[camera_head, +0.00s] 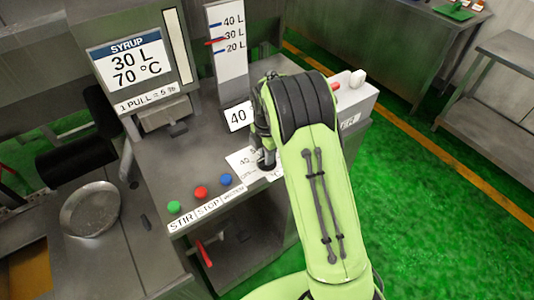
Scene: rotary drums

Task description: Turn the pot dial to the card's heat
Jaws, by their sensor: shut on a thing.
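The card (130,62) stands upright at the upper left and reads "SYRUP 30 L 70 °C". The pot dial's white scale plate (243,163) lies on the steel counter; "40" and "OFF" show on it. My gripper (266,157) reaches down over the right part of this plate and is shut on the dial's knob. My green arm hides most of the gripper, the knob and the rest of the scale, so the knob's pointer cannot be read.
Green, red and blue buttons (200,193) sit at the counter's front, above labels with "STIR" and "STOP". A level gauge (228,45) marked 20 L to 40 L stands behind. A switch box (356,97) is right of my arm. A round metal pan (91,209) is at left.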

